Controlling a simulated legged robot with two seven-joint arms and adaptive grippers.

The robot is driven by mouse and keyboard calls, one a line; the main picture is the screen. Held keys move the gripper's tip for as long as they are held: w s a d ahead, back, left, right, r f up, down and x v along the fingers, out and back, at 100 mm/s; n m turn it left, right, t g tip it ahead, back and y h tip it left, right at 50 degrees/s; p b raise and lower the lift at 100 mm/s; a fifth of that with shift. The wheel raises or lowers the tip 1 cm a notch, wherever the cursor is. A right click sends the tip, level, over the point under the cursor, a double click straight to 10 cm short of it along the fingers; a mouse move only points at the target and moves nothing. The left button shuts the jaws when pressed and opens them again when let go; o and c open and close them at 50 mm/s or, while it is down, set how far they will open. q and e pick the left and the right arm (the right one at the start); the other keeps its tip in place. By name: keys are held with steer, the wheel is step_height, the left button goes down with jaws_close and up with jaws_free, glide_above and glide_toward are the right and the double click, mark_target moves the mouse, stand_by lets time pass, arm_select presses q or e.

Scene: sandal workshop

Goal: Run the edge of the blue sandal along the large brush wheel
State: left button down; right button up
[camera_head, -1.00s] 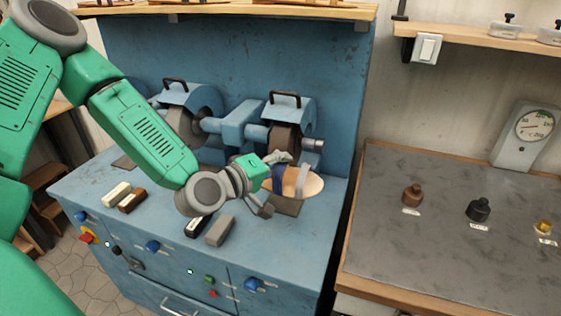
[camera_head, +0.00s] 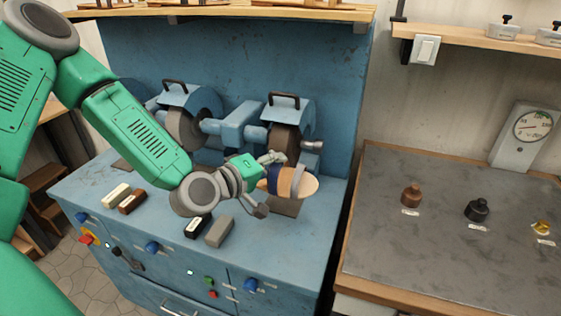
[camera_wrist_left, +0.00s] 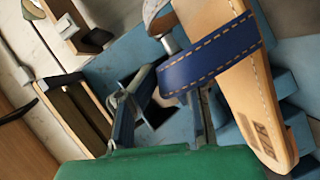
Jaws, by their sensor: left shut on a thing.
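The blue sandal (camera_head: 300,187) has a tan sole and a blue strap. My left gripper (camera_head: 265,184) is shut on it and holds it above the front of the blue machine, just below and in front of the right-hand brown wheel (camera_head: 286,143). In the left wrist view the blue strap (camera_wrist_left: 210,65) crosses the sole (camera_wrist_left: 250,95) beside the fingers. A greyer wheel (camera_head: 186,128) sits further left on the same shaft. I cannot tell which wheel is the large brush, or whether the sandal touches the brown one. My right gripper is not in view.
Several small blocks, among them a grey one (camera_head: 219,231) and a brown one (camera_head: 132,201), lie on the blue machine's top (camera_head: 95,178). Knobs and buttons line its front. A grey-topped bench (camera_head: 440,260) with small bottles and a dial stands at the right.

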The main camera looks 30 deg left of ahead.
arm_select(q)
steer(key=shift+s+a+r, duration=0.1)
steer(key=shift+a, duration=0.35)
steer(key=shift+s+a, duration=0.1)
steer(key=shift+a, duration=0.15)
steer(key=shift+s+a+p, duration=0.2)
steer(key=shift+a+p, duration=0.2)
steer(key=shift+a, duration=0.15)
steer(key=shift+a, duration=0.2)
stand_by(1.0)
steer(key=shift+s+a+p, duration=0.1)
steer(key=shift+a+p, duration=0.3)
steer(key=shift+a, duration=0.1)
steer(key=shift+a, duration=0.25)
steer(key=shift+a+r, duration=0.1)
